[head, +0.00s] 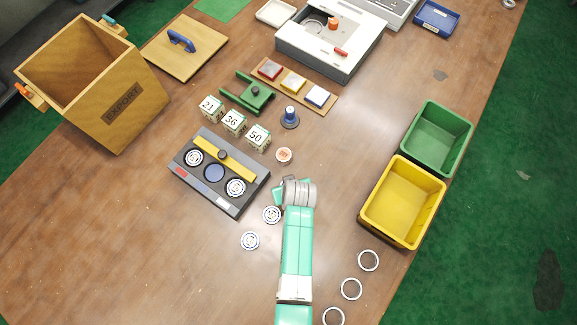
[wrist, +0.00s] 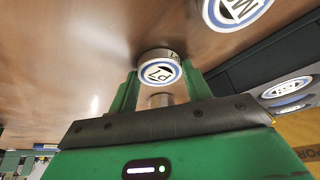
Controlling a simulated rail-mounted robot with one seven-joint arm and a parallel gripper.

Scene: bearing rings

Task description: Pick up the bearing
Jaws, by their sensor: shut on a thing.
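In the wrist view my gripper (wrist: 158,85) is shut on a round bearing (wrist: 160,72) with a white face, blue ring and dark lettering. The bearing sits between the two green fingertips. In the head view my gripper (head: 277,195) is right of the dark tray; I cannot tell there which bearing is held. A bearing (head: 271,214) shows just below the gripper, and a second (head: 250,240) lies lower left. A large bearing face (wrist: 235,10) is cut off at the top of the wrist view.
The dark tray (head: 228,205) has bearings in two round seats and a bare blue middle seat (head: 214,173). Numbered blocks (head: 233,122) and an orange-marked disc (head: 284,155) stand above. Yellow (head: 365,205) and green (head: 410,128) bins are right. Open rings (head: 351,289) lie lower right.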

